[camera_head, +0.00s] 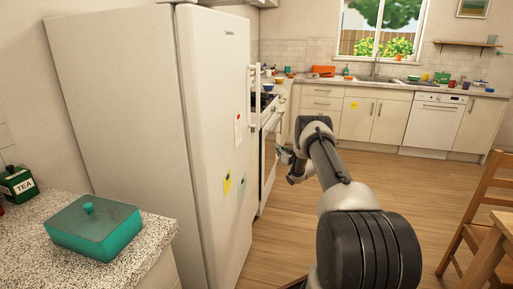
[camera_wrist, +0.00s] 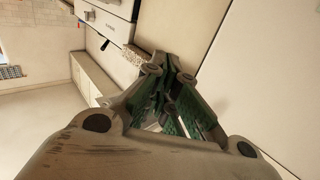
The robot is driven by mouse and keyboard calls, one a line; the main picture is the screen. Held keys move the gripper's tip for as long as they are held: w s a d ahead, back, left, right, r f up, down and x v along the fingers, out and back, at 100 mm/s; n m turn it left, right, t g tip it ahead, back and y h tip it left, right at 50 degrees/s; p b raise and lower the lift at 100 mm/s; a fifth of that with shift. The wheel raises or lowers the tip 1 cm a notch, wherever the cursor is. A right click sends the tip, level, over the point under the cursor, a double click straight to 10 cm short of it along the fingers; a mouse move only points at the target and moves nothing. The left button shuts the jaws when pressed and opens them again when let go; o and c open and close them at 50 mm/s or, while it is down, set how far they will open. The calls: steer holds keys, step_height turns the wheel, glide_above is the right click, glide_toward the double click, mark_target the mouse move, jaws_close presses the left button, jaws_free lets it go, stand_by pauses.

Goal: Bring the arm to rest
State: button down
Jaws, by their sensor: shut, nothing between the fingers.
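My arm reaches forward over the wood floor in the head view, to the right of the tall white fridge (camera_head: 145,120). My gripper (camera_head: 282,154) is small there, at the arm's far end, in front of the white oven (camera_head: 270,150). In the wrist view my gripper (camera_wrist: 168,68) shows its linkages and green finger pads drawn together, with nothing held. Whether the gripper touches anything beyond it cannot be told.
A speckled counter (camera_head: 35,230) at the left holds a teal lidded box (camera_head: 93,226) and a green tea tin (camera_head: 17,184). A wooden chair (camera_head: 480,210) stands at the right. A dishwasher (camera_head: 435,121) and cabinets line the back. Open floor lies between.

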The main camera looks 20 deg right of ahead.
steer(key=s+d+f+m+g+h, duration=0.1)
steer(key=s+d+f+g+h, duration=0.2)
steer(key=f, duration=0.4)
steer(key=s+f+m+g, duration=0.1)
steer(key=s+f+g, duration=0.25)
steer(key=f, duration=0.45)
steer(key=s+g, duration=0.4)
steer(key=s, duration=0.4)
steer(key=s+a+r+g, duration=0.1)
steer(key=s+a+r, duration=0.9)
steer(key=s+r, duration=0.5)
steer(key=s+a+r+g+y, duration=0.1)
steer(key=s+a+r, duration=0.8)
steer(key=s+r, duration=0.7)
steer(key=s+a+r+n+g, duration=0.1)
steer(key=s+a+r, duration=0.9)
steer(key=s+r, duration=0.5)
steer(key=shift+s+a+r, duration=0.3)
steer(key=shift+s+a, duration=0.05)
steer(key=shift+s, duration=0.9)
